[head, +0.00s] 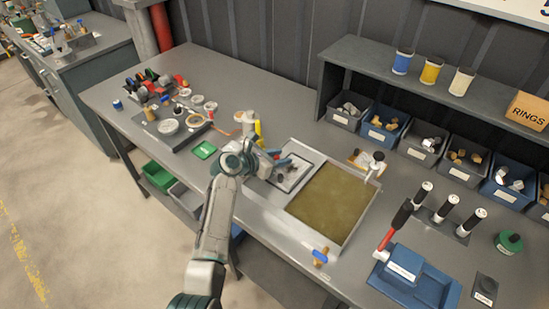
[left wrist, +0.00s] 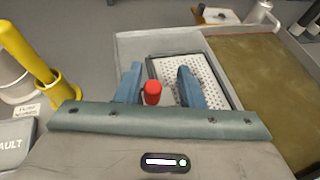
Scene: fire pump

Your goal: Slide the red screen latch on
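The red screen latch (left wrist: 152,92) shows in the left wrist view as a small upright red knob beside the perforated screen (left wrist: 208,75), which sits in a dark frame in the grey tray. My left gripper (left wrist: 160,72) is open; its two blue fingers stand on either side of the knob, which is nearer the left finger. I cannot tell whether a finger touches it. In the head view my left gripper (head: 281,160) is over the left part of the tray, by the screen (head: 294,176), and the latch cannot be made out there. My right gripper is not in view.
The brown-green basin (head: 330,203) lies right of the screen, with a white tap (head: 376,165) behind it. A yellow post (left wrist: 27,55) stands left of the gripper. Parts bins line the back.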

